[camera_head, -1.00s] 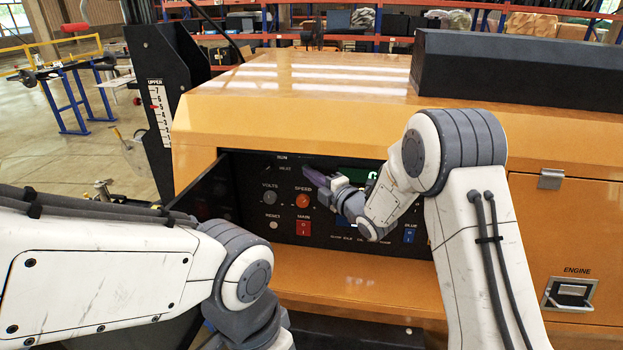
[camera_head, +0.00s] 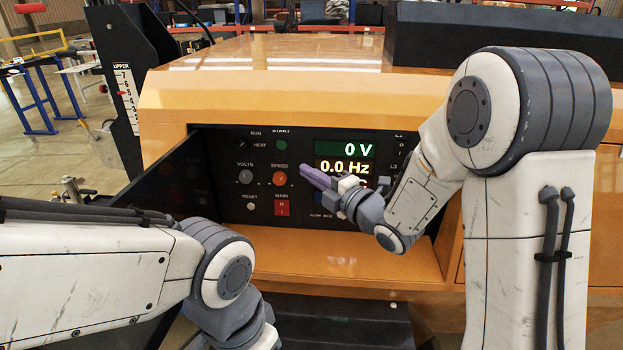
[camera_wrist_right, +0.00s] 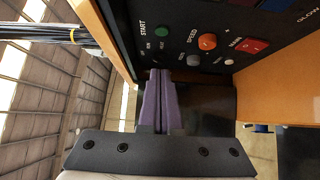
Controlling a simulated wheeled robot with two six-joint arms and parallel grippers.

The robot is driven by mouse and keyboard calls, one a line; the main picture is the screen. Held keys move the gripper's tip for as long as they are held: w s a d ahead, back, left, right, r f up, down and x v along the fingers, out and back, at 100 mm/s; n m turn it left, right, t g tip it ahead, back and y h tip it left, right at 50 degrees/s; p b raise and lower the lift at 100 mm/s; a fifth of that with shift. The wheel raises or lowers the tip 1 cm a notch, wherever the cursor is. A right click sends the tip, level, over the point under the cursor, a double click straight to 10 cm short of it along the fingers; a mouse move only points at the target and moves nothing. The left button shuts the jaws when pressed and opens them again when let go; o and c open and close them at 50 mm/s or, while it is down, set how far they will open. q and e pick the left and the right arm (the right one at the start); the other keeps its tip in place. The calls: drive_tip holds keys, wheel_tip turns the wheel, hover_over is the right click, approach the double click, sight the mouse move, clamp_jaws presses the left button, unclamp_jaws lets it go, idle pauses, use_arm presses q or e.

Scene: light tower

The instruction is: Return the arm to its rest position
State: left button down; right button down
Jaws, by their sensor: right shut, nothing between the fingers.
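My right arm (camera_head: 520,150) comes in from the right and reaches across the front of the control panel (camera_head: 225,165). My right gripper (camera_head: 318,178) has purple fingers that lie together, with nothing between them. It is in front of the panel, right of the orange speed knob (camera_head: 280,179) and below the display (camera_head: 345,158), which reads 0 V and 0.0 Hz. The purple fingers (camera_wrist_right: 160,103) also show side by side in the right wrist view. My left arm (camera_head: 90,270) is at the lower left, and its gripper is out of the picture.
The open dark panel door (camera_head: 165,185) sticks out at the left of the panel. An orange ledge (camera_head: 330,260) runs below it. A black mast (camera_head: 120,80) with a scale stands at the left. Open floor (camera_head: 30,150) lies beyond.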

drive_tip(key=shift+s, duration=0.1)
idle(0.3)
drive_tip(key=s+a+f+m+g+h+p, duration=0.25)
drive_tip(key=s+f+m+g+h, duration=0.3)
drive_tip(key=s+m, duration=0.45)
drive_tip(key=s+d+f+m+g+h, duration=0.1)
drive_tip(key=s+m+g+h, duration=0.3)
drive_tip(key=s, duration=2)
drive_tip(key=d+m+g, duration=0.1)
drive_tip(key=m+g, duration=0.2)
drive_tip(key=g, duration=0.2)
drive_tip(key=shift+m, duration=0.4)
